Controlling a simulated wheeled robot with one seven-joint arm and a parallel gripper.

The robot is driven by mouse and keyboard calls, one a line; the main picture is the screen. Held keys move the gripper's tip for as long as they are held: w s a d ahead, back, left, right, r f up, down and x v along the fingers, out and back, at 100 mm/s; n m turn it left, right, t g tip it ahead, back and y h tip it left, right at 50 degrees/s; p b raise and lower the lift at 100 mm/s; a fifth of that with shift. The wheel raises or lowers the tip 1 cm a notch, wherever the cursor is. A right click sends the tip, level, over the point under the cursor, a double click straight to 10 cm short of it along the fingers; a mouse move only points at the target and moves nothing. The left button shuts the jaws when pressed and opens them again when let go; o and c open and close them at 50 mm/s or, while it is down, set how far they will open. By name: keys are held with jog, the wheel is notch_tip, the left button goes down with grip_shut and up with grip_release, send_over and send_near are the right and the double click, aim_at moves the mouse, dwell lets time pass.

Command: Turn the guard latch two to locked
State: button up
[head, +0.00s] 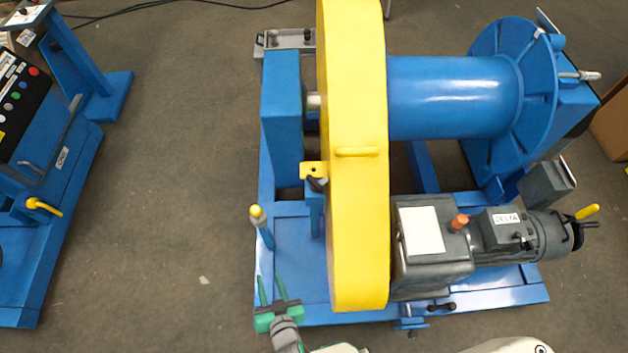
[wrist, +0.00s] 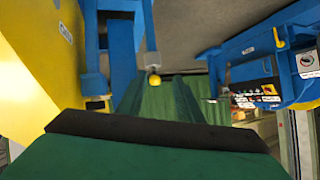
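The tall yellow chain guard (head: 357,200) stands upright across the blue machine. A small black latch handle (head: 316,184) sits by a yellow tab (head: 313,170) on the guard's left edge. I cannot tell which latch is number two. My gripper (head: 271,290) is at the front left corner of the machine base, left of the guard and below the black handle, apart from both. Its two green fingers are spread with nothing between them. In the wrist view the fingers (wrist: 155,98) point towards a yellow knob, and the guard (wrist: 25,60) fills the left side.
A yellow-topped post (head: 257,215) stands just beyond my fingers. A grey motor (head: 435,245) and a black-handled clamp (head: 441,307) are right of the guard. A blue control station (head: 60,190) with a yellow lever stands at left. Floor between them is clear.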

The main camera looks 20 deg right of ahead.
jog(key=w+a+f+m+g, duration=0.1)
jog(key=w+a+f, duration=0.2)
jog(key=w, duration=0.4)
jog(key=w+a+f+g+h, duration=0.1)
jog(key=w+a+f, duration=0.25)
jog(key=w, duration=0.25)
jog(key=w+a+f+m, duration=0.1)
jog(key=w+a+f, duration=0.15)
jog(key=w, duration=0.45)
jog(key=w+a+r+m+g+h, duration=0.1)
jog(key=w+a+r+m+h, duration=0.2)
jog(key=w+r, duration=0.45)
jog(key=w+a+r+m+h, duration=0.2)
jog(key=w+r+m, duration=0.15)
jog(key=w, duration=0.65)
jog(key=w+d+r+m+g+h, duration=0.2)
jog(key=w+d+r+m+h, duration=0.15)
jog(key=w+d+r, duration=0.35)
jog(key=m+g+y, duration=0.6)
jog(key=m+g, duration=0.5)
jog(key=m, duration=0.6)
send_near(314, 181)
jog(key=x, duration=0.9)
jog(key=shift+s+d+f, duration=0.15)
jog(key=shift+s+f, duration=0.05)
jog(key=shift+f, duration=0.1)
